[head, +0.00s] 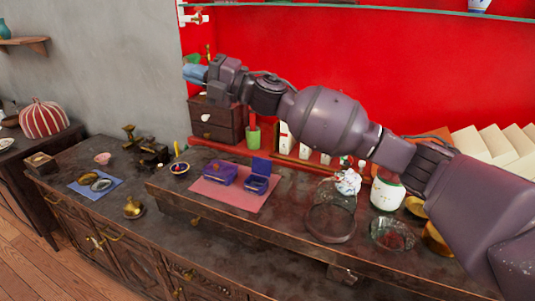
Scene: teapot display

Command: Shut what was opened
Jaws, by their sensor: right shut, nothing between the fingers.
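A small blue-purple box (256,184) with its lid raised stands on a pink mat (238,202) on the raised dark wooden board. A similar box (220,173) beside it, to the left, looks closed. My right gripper (192,73) reaches across the view from the right and is held high, in front of the red back wall, well above and apart from the boxes. Its blue fingers are shut and empty. My left gripper is not in view.
A small wooden chest of drawers (217,133) stands behind, below my right gripper. A glass jar (331,222), a white lidded jar (387,193) and a glass bowl (392,235) stand to the right. A brass bell (133,208) stands on the lower top at left.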

